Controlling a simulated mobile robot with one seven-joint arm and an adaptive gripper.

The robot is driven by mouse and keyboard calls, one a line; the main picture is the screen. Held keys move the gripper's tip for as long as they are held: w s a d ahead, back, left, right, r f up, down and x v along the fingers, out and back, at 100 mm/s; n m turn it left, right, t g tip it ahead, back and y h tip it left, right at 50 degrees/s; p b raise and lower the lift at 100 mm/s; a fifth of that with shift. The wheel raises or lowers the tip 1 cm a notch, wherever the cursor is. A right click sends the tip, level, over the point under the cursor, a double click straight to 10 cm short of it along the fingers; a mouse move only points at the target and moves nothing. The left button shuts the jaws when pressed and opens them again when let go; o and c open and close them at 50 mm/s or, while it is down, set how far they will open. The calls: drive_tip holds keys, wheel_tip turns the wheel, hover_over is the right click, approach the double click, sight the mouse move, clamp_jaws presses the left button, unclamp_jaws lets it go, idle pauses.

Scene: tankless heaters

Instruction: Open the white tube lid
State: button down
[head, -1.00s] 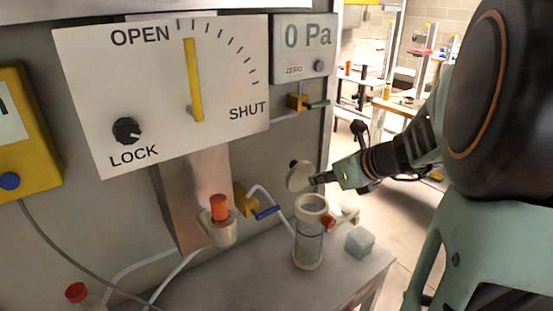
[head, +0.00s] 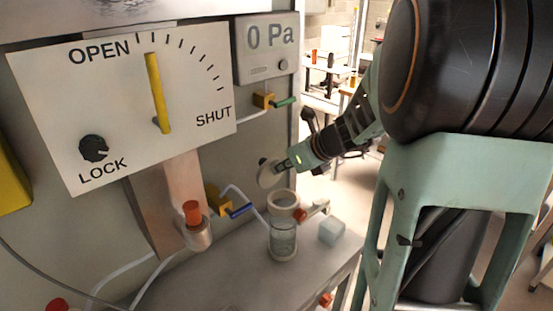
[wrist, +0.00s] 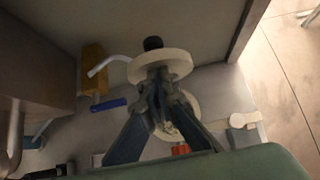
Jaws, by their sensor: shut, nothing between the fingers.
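The white tube lid (head: 268,174) is a round disc standing tilted up, above and slightly left of the tube's mouth. The clear tube (head: 284,240) has a white rim and stands upright on the grey table, its mouth uncovered. My gripper (head: 284,166) is at the lid's right side, its fingertips shut and seeming to touch the disc. In the wrist view the lid (wrist: 172,66) is just beyond my gripper's closed fingertips (wrist: 158,76), with a dark knob on its far side. The white tube rim (wrist: 188,108) shows partly behind the fingers.
An orange-capped holder (head: 194,228) stands left of the tube. A red-tipped valve (head: 312,212) and a pale cube (head: 332,230) are at its right. The OPEN/SHUT panel (head: 195,70) and pressure display (head: 266,50) are on the wall behind. The table's front is mostly clear.

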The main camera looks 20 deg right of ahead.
drive_tip(key=shift+w+a+r+g+p, duration=0.2)
drive_tip(key=shift+r+g+p, duration=0.15)
drive_tip(key=shift+p, duration=0.5)
drive_tip(key=shift+w+a+f, duration=0.1)
drive_tip(key=shift+w, duration=0.4)
